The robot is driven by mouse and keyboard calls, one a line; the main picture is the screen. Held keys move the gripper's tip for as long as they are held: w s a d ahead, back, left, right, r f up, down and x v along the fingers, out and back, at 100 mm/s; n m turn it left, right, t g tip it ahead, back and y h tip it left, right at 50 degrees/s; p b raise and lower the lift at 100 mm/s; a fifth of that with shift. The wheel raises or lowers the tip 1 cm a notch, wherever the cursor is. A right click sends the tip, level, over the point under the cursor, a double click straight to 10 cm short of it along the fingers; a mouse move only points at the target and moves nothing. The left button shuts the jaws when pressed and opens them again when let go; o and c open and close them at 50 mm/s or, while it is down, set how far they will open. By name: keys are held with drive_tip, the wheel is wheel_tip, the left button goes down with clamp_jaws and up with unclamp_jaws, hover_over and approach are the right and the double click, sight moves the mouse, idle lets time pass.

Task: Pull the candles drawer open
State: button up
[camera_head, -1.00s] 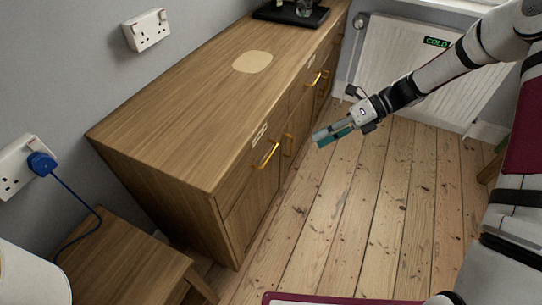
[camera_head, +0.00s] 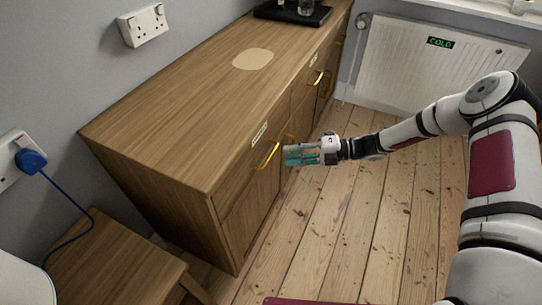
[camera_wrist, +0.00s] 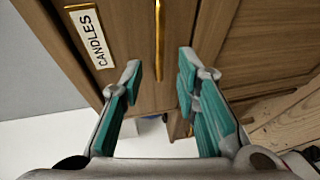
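The candles drawer (camera_head: 243,182) is the near top drawer of the wooden sideboard and looks shut. Its gold bar handle (camera_head: 267,155) also shows at the top of the wrist view (camera_wrist: 158,38). A white label (camera_wrist: 92,39) reading CANDLES is beside the handle in the wrist view. My gripper (camera_head: 287,155) is just right of the handle in the head view, apart from the drawer front. In the wrist view its two teal-padded fingers (camera_wrist: 158,82) are spread, with the handle ahead between them and nothing held.
The sideboard top (camera_head: 195,100) carries a beige round mat (camera_head: 253,60) and a black tray (camera_head: 292,14) at the far end. Another gold-handled drawer (camera_head: 307,88) is farther along. A wooden stool (camera_head: 115,265) stands front left. Floorboards (camera_head: 330,220) are clear.

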sight(271, 155)
drive_tip(key=a, duration=0.2)
drive_tip(key=a+f, duration=0.1)
drive_tip(key=a, duration=0.4)
drive_tip(key=shift+s+f, duration=0.15)
drive_tip(key=shift+s, duration=0.05)
drive_tip(key=shift+c, duration=0.6)
clamp_jaws()
